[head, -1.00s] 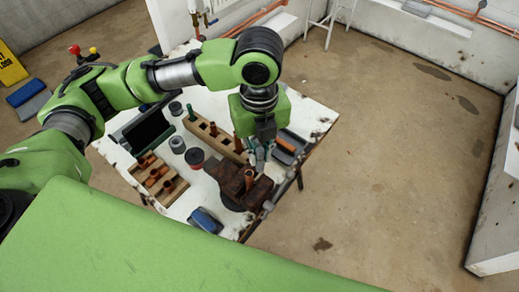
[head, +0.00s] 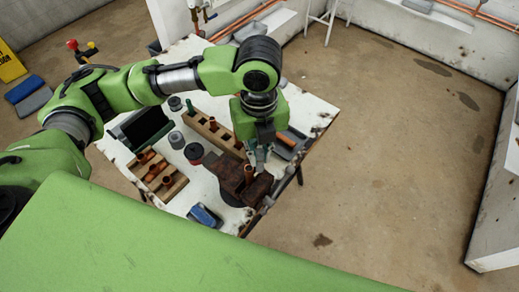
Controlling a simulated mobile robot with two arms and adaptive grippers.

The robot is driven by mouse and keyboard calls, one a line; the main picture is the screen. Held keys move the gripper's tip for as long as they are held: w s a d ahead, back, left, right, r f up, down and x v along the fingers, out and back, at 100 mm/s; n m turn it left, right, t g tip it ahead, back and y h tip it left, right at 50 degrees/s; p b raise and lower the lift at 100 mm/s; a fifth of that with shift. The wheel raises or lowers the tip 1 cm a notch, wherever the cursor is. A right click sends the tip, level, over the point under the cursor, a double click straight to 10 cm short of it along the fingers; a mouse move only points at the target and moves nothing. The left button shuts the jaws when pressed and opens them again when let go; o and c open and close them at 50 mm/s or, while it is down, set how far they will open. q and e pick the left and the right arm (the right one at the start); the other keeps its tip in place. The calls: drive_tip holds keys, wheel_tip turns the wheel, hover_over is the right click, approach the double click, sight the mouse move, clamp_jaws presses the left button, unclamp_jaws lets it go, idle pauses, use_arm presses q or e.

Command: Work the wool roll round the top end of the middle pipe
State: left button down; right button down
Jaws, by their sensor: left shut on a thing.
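My left gripper (head: 259,166) points down over the right part of the white table, close beside an upright copper pipe (head: 248,174) at the rusty brown vise (head: 257,190). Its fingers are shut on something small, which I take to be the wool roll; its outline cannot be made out. Whether it touches the pipe cannot be told. A wooden rack (head: 178,190) at the left of the table holds several short copper pipes (head: 156,170). I cannot tell for sure which pipe is the middle one. My right gripper is out of view.
A long wooden block with holes (head: 213,130) stands behind the vise. Dark and grey round tins (head: 194,152), a black bin (head: 147,126) and a blue item (head: 204,216) crowd the white table (head: 199,190). Open floor (head: 390,170) lies to the right.

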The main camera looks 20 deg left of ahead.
use_arm(q)
drive_tip(key=shift+f, duration=0.45)
drive_tip(key=shift+f, duration=0.35)
idle(0.4)
